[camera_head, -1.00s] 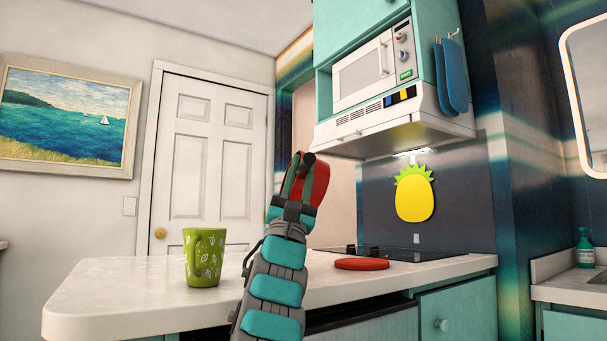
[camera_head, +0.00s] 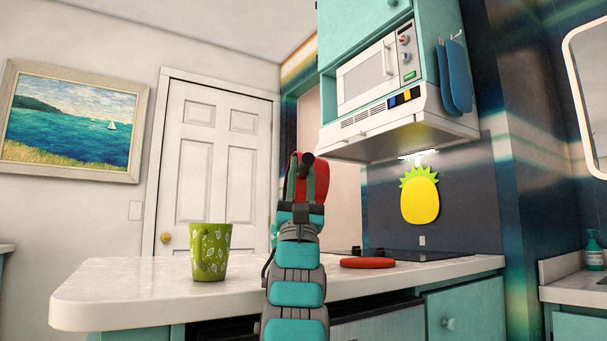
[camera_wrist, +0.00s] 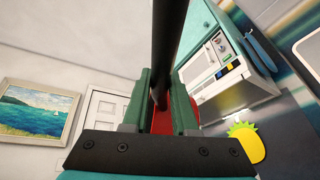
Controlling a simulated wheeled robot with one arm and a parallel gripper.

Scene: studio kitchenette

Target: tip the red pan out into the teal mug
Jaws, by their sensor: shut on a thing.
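My gripper (camera_head: 306,176) is raised above the counter, in the middle of the head view. It is shut on the dark handle of the red pan (camera_head: 319,188); the pan's red body shows behind and beside the fingers. In the wrist view the dark handle (camera_wrist: 171,45) runs up between the two green fingers, with a strip of red behind. The inside of the pan is hidden. A mug (camera_head: 210,252) stands upright on the counter, left of and below my gripper. It looks green with pale leaves, not teal. Its inside cannot be seen.
The white counter (camera_head: 120,285) has free room around the mug. A flat round red thing (camera_head: 367,262) lies on it to the right, near the dark cooktop (camera_head: 430,254). The range hood (camera_head: 400,125) and microwave (camera_head: 375,72) hang at the upper right.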

